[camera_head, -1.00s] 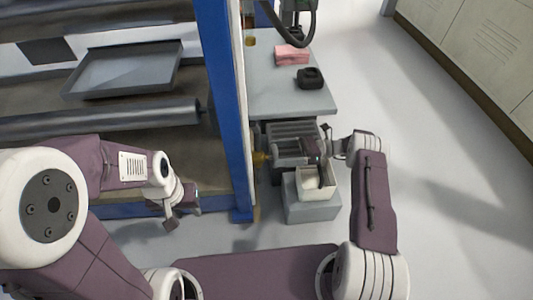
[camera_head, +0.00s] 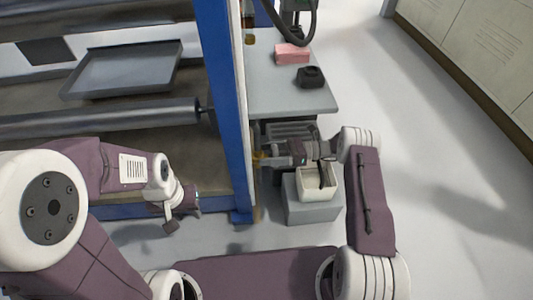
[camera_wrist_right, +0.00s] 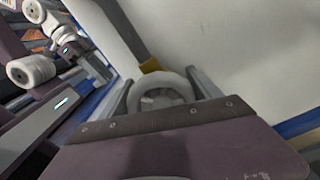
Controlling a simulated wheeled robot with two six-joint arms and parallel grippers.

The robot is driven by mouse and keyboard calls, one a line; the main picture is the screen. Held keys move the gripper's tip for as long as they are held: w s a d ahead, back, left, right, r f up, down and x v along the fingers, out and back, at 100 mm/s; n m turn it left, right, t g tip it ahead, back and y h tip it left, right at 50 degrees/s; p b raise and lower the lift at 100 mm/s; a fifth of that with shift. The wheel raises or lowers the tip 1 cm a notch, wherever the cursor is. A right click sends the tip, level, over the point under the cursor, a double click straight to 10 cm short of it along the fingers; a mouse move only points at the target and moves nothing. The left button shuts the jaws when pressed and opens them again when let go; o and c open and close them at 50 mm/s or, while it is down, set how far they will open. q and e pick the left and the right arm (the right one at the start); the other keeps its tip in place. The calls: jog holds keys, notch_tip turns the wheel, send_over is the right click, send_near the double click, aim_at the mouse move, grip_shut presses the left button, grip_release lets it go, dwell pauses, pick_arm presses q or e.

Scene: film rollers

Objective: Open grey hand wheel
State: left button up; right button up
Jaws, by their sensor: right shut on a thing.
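The grey hand wheel (camera_wrist_right: 163,98) shows in the right wrist view as a ring with spokes, in front of a brass-coloured fitting (camera_wrist_right: 150,66). My right gripper (camera_wrist_right: 164,92) has one finger on each side of the wheel and is shut on it. In the head view my right gripper (camera_head: 272,159) reaches left to the brass-coloured fitting (camera_head: 257,158) beside the blue post, and hides the wheel there. My left gripper (camera_head: 170,218) hangs at the lower left, away from the wheel; its jaw opening is unclear.
A blue post (camera_head: 226,100) stands left of my right gripper. A whitish open box (camera_head: 318,190) on a grey block (camera_head: 312,213) lies just below it. A grey table (camera_head: 280,90) with a pink block (camera_head: 292,54) and a black object (camera_head: 310,77) stands behind. Open floor lies to the right.

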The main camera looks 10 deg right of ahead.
jog(key=n, duration=0.2)
jog(key=shift+s+n+p, duration=0.1)
jog(key=shift+n+p, duration=0.3)
jog(key=shift+s+n+p, duration=0.2)
jog(key=shift+n+p, duration=0.1)
jog(key=shift+n, duration=1.6)
jog(key=o, duration=1.4)
jog(key=shift+c, duration=0.2)
jog(key=shift+d, duration=0.15)
jog(key=d+p, duration=0.1)
jog(key=d, duration=0.7)
jog(key=shift+d+p, duration=0.3)
jog(key=shift+d, duration=0.1)
